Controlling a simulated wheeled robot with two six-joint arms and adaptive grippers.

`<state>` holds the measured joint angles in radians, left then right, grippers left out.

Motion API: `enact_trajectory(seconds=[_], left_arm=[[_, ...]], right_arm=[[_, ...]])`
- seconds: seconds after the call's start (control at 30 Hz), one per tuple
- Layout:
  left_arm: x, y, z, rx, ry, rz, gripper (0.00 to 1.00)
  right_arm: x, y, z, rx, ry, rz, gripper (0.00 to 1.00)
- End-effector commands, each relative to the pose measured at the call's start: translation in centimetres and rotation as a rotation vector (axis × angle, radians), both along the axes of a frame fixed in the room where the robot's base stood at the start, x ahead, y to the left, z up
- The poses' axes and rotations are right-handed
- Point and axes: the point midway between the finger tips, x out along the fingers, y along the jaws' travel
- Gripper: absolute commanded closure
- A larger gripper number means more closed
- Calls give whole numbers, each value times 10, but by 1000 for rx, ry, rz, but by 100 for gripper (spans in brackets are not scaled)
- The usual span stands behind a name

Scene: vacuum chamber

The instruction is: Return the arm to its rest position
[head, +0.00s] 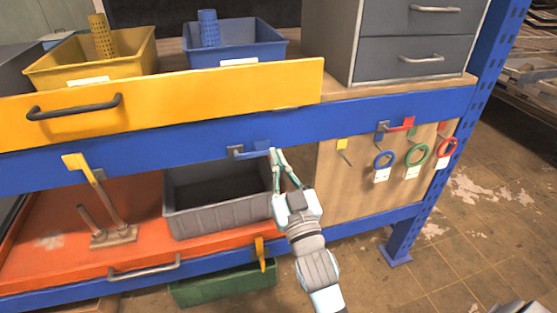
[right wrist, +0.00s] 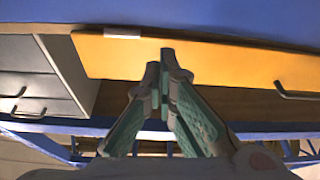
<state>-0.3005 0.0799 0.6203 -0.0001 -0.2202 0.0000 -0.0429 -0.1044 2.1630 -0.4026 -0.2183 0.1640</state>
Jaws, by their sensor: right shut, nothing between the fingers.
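My right gripper (head: 275,152) reaches up from the bottom middle of the head view. Its green-grey fingers are together with nothing between them. The fingertips are just right of a small blue latch (head: 250,148) on the blue front beam (head: 200,146); I cannot tell whether they touch it. In the right wrist view the shut fingertips (right wrist: 161,78) stand in front of the yellow drawer front (right wrist: 225,66). My left gripper is not in view.
A grey bin (head: 215,218) sits on the orange shelf (head: 60,225) left of my right gripper. A wooden panel with hanging rings (head: 416,155) and a red latch (head: 400,125) is to the right. A yellow lever (head: 82,165) stands at left. Open floor (head: 480,225) lies at right.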

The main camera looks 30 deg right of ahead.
Motion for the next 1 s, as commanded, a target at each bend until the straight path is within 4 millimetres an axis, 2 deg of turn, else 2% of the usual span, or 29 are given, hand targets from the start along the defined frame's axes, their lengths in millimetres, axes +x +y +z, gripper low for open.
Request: enact_trajectory(seconds=[0.47, 0.57, 0.67, 0.77, 0.8, 0.87, 0.9, 0.97, 1.0], left_arm=[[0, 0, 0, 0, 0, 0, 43], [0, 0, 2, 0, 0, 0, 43], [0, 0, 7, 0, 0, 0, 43], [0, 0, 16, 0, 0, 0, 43], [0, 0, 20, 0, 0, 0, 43], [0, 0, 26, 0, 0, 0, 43], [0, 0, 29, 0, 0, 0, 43], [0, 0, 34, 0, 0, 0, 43], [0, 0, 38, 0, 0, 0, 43]], right_arm=[[-1, 0, -1, 0, 0, 0, 100], [2, 1, -11, 0, 28, 5, 100], [14, 5, -57, -1, 145, 23, 100], [18, 9, -147, 7, 361, 53, 100], [13, 10, -191, 10, 465, 62, 100], [-5, 10, -257, 19, 625, 75, 100], [-23, 8, -300, 25, 729, 81, 100], [-58, 4, -359, 36, 883, 84, 100], [-86, 1, -395, 44, 984, 83, 100]])
